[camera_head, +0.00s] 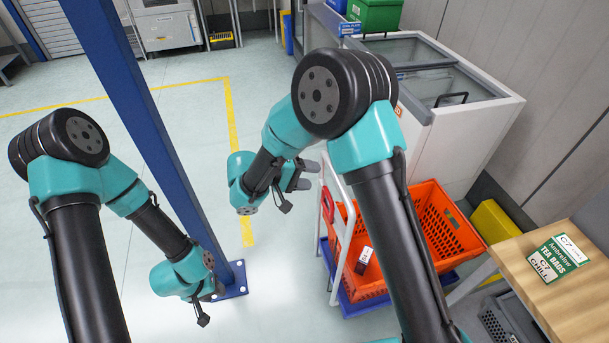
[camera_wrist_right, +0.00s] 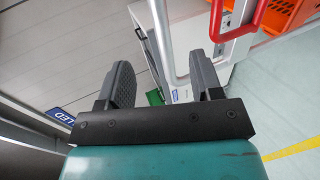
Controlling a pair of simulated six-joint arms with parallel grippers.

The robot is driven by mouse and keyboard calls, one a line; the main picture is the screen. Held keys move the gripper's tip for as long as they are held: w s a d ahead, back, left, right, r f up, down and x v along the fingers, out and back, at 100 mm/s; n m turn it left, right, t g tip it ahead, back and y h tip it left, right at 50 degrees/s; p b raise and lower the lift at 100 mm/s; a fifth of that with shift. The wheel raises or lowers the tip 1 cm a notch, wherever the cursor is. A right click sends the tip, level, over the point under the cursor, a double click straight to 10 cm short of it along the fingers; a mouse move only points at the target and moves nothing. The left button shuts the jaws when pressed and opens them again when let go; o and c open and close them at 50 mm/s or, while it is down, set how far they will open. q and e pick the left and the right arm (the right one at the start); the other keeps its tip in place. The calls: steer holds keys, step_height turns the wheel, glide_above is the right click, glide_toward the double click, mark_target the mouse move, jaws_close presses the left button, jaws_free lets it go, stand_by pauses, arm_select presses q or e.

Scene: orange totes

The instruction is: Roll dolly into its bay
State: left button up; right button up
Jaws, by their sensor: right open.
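The dolly has a blue base (camera_head: 357,306) and an upright white handle frame (camera_head: 343,222) with a red grip (camera_head: 327,205). It carries an orange tote (camera_head: 437,222). My right gripper (camera_head: 308,175) is open beside the upper end of the handle. In the right wrist view, a white handle post (camera_wrist_right: 160,40) appears between the open fingers (camera_wrist_right: 158,65), with the red grip (camera_wrist_right: 268,15) to the right; contact cannot be told. My left gripper (camera_head: 212,290) hangs low near the blue post's foot, its jaws unclear. I cannot tell which floor area is the bay.
A blue post (camera_head: 150,120) stands on a floor plate between my arms. Yellow lines (camera_head: 232,130) mark the pale floor at left. A white chest freezer (camera_head: 470,125) stands behind the dolly. A wooden table (camera_head: 540,270) is at right. Open floor lies at left.

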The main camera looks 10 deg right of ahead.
steer(key=x, duration=0.8)
stand_by(0.4)
steer(key=shift+d+r, duration=0.1)
jaws_close()
stand_by(0.5)
